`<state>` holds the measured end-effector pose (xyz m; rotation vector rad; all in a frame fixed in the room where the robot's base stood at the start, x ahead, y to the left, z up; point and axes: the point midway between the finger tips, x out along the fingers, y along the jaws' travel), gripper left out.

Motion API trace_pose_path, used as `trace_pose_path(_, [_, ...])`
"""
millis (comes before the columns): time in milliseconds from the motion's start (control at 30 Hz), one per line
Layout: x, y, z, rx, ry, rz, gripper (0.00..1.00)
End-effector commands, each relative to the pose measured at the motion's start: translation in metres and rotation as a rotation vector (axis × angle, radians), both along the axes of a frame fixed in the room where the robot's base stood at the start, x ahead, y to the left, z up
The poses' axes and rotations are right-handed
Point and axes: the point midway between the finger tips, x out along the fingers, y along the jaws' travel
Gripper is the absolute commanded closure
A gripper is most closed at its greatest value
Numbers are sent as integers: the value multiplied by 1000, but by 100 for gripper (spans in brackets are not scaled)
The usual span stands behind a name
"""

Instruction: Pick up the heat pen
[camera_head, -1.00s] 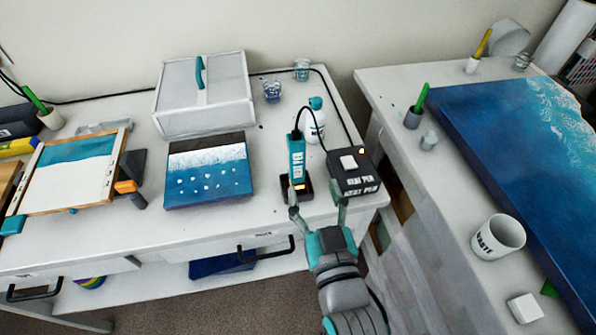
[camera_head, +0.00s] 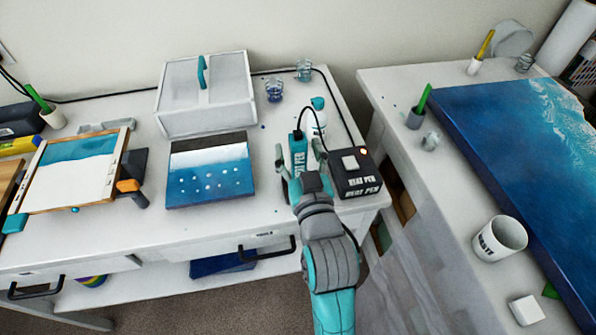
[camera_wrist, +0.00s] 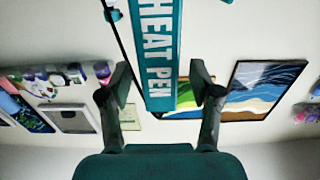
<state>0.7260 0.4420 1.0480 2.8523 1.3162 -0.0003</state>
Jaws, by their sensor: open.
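The teal heat pen (camera_head: 299,150) stands upright on the white table, with a black cable from its top. In the wrist view its lettered body (camera_wrist: 162,50) hangs between the finger tips, and a gap shows on each side. My gripper (camera_head: 301,160) is open, with its fingers on either side of the pen's lower part. The gripper hides the pen's lower end and its holder in the head view. The black heat pen control box (camera_head: 358,173) sits just right of my gripper, with a lit red lamp.
A white bottle with a teal cap (camera_head: 317,122) stands close behind the pen. A small blue wave painting (camera_head: 210,178) lies to the left, and a white lidded box (camera_head: 205,102) is behind it. A gap separates this table from the right one.

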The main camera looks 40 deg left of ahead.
Motion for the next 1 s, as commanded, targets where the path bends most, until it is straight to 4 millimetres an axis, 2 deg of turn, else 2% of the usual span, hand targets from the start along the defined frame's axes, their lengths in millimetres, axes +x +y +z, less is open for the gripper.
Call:
trace_pose_path(333, [5, 6, 0, 0, 0, 0, 36])
trace_pose_path(367, [5, 6, 0, 0, 0, 0, 41])
trace_pose_path(600, [5, 6, 0, 0, 0, 0, 100])
trace_pose_path(1000, [5, 6, 5, 2, -2, 0, 100])
